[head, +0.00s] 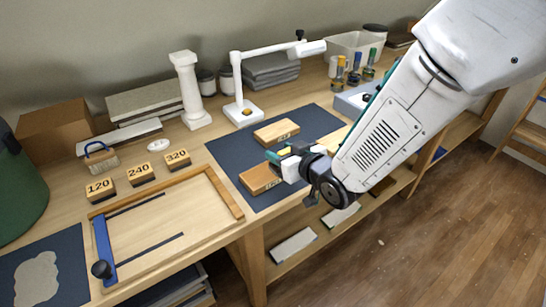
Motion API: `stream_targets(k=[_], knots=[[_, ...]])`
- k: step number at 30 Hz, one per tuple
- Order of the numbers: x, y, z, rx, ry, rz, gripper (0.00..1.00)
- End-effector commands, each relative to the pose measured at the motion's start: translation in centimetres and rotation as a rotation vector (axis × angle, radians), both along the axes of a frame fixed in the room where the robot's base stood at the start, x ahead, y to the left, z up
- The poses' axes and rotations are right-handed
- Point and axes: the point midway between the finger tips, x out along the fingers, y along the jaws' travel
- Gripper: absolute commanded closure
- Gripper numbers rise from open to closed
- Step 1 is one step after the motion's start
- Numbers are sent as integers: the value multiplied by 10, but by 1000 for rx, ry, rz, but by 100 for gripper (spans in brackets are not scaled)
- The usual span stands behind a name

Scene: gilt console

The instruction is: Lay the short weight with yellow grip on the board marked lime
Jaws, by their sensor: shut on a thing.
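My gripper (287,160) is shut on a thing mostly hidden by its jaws. A small yellow patch (285,151) shows at the jaws, which fits the short weight with yellow grip. My gripper is over the dark blue mat, above the right end of the near wooden board (257,179). I cannot tell whether the held thing touches that board. A second wooden board (277,132) lies farther back on the mat. Both boards carry small dark marks, too small to read, so I cannot tell which is marked lime.
The dark mat (232,150) has free room around the boards. A white lamp (243,112) and column (188,90) stand behind it. Blocks marked 120, 240 and 320 (177,160) and a wooden frame (160,225) lie left. A grey-blue tray (350,103) is beside my arm.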

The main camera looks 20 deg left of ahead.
Motion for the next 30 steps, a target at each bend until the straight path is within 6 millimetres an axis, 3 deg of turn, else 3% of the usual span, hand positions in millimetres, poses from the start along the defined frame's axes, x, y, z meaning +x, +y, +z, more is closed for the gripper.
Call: stream_targets(k=[1, 6, 9, 12, 14, 24, 30], knots=[[19, -22, 2, -3, -2, -13, 84], [51, -68, 6, -17, 0, -11, 84], [60, -84, 6, -26, 3, -8, 84], [61, -86, 6, -30, 4, -4, 84], [59, -79, 5, -30, 6, -1, 84], [28, 4, -4, -30, 6, 3, 84], [14, 42, -7, -30, 5, 0, 84]])
